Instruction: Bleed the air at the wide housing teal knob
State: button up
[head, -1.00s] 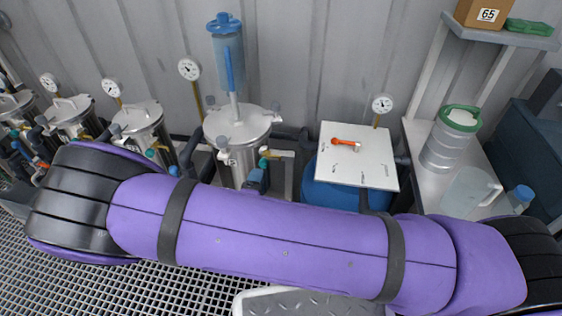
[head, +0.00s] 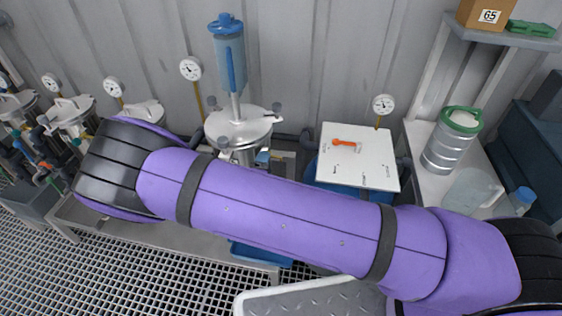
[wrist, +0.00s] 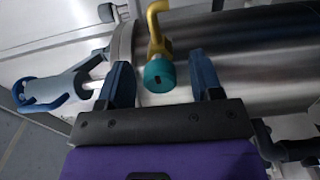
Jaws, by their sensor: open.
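The wide steel housing (head: 240,128) stands against the wall in the head view, with a clear-and-blue cylinder (head: 230,62) on its lid. My arm covers its lower part. In the wrist view the housing's steel wall (wrist: 255,62) fills the upper right. A teal knob (wrist: 160,75) on a bent brass stem (wrist: 158,28) projects from it. My gripper (wrist: 163,76) is open, with one dark blue finger on each side of the knob and a visible gap at both. Contact with the knob does not show. The fingers cannot be made out in the head view.
A blue-handled fitting (wrist: 45,92) lies left of the fingers in the wrist view. In the head view, narrower vessels (head: 68,115) stand at left. A white board (head: 345,172) with an orange-handled tool (head: 345,143) and a steel canister (head: 450,145) are at right.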

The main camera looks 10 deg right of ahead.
jog(key=shift+c, duration=0.2)
jog(key=c, duration=0.9)
jog(key=n, duration=1.2)
